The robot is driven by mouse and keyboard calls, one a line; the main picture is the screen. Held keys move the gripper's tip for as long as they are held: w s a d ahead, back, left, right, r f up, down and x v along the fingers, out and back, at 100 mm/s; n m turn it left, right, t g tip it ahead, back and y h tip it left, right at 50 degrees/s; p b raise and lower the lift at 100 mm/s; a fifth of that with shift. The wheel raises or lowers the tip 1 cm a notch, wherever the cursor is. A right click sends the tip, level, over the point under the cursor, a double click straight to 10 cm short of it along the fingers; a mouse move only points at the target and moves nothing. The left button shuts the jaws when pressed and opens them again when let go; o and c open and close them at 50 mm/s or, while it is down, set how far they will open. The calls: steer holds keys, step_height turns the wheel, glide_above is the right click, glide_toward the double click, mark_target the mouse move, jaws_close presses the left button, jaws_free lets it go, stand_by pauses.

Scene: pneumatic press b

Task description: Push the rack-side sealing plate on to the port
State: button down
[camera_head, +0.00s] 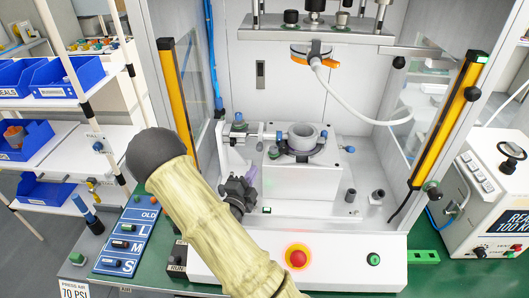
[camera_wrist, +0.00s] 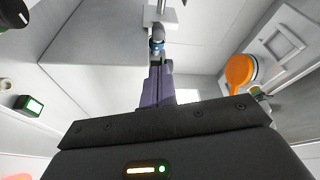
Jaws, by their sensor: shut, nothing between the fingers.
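The ring-shaped grey workpiece (camera_head: 303,137) sits on a white block (camera_head: 302,180) in the middle of the press. To its left is a side sealing unit (camera_head: 240,129) on a white bracket, with a rod pointing at the workpiece. I cannot tell whether its plate touches the port. My gripper (camera_head: 249,170) is low inside the press, left of the block and below this unit. In the wrist view my gripper's purple fingers (camera_wrist: 158,82) are together and empty. Their tips are near a grey and blue fitting (camera_wrist: 157,45); contact is unclear.
An orange-rimmed head (camera_head: 315,58) with a white hose hangs above the workpiece. Yellow light bars (camera_head: 446,118) flank the opening. A red emergency button (camera_head: 298,257) is on the front panel. A blue rack (camera_head: 128,240) stands at left. Dark posts (camera_head: 378,196) rise at right.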

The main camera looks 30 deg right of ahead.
mark_target(265, 156)
steer(key=shift+m, duration=0.3)
steer(key=shift+d+r, duration=0.1)
steer(key=p+x, duration=0.4)
steer(key=x, duration=0.5)
steer(key=shift+w+d+p, duration=0.2)
steer(key=shift+d+p, duration=0.1)
steer(key=shift+p, duration=0.05)
steer(key=shift+w, duration=0.1)
steer(key=shift+d, duration=0.15)
